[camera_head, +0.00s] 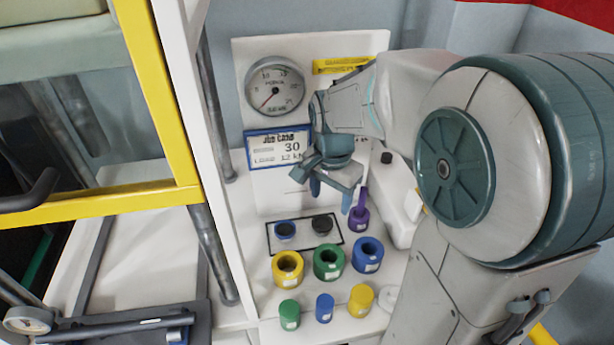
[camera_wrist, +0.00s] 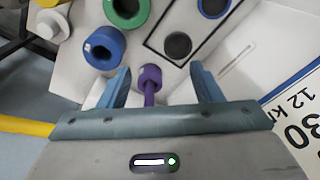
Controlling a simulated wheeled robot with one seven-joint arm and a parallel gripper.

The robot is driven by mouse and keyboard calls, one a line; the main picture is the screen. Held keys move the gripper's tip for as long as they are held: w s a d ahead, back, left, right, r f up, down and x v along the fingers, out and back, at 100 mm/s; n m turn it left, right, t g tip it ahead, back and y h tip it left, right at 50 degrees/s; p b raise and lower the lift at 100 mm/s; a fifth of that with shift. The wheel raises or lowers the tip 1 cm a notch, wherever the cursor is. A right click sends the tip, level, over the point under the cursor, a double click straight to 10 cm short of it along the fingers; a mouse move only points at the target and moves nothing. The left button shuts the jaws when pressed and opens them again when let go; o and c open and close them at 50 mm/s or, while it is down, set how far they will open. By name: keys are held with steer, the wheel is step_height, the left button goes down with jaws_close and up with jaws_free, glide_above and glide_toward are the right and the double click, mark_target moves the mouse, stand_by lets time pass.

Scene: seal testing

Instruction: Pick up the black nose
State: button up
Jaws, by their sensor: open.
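Two things look black and could be the black nose. One is a round black piece (camera_head: 322,223) in a black-outlined rectangle on the white surface; it also shows in the wrist view (camera_wrist: 177,45). The other is a small black piece (camera_head: 386,157) at the right, by my arm. My gripper (camera_head: 331,194) is open and points down above the white surface, behind the outlined rectangle. In the wrist view a purple piece with a thin stem (camera_wrist: 149,74) appears between my blue fingers (camera_wrist: 160,76); neither finger visibly holds it.
A blue-rimmed dark piece (camera_head: 285,230) shares the rectangle. Yellow (camera_head: 288,267), green (camera_head: 328,262) and blue (camera_head: 367,253) rings stand in front, with several smaller cylinders (camera_head: 325,307) nearer. A gauge (camera_head: 275,90) and a sign (camera_head: 278,148) stand behind. A white post (camera_head: 215,180) is at left.

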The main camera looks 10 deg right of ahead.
steer(key=w+m+p, duration=0.1)
steer(key=w+m, duration=0.2)
steer(key=w, duration=0.1)
steer(key=p, duration=0.1)
glide_above(322, 224)
steer(key=shift+g, duration=0.3)
steer(key=f, duration=0.9)
steer(key=shift+s+d+f, duration=0.1)
steer(key=shift+s+d, duration=0.05)
steer(key=shift+d, duration=0.05)
steer(key=shift+a+f+p, duration=0.2)
steer(key=shift+f+p, duration=0.5)
steer(key=shift+f, duration=1.95)
steer(key=c, duration=0.9)
steer(key=shift+c, duration=0.2)
steer(key=shift+r, duration=0.2)
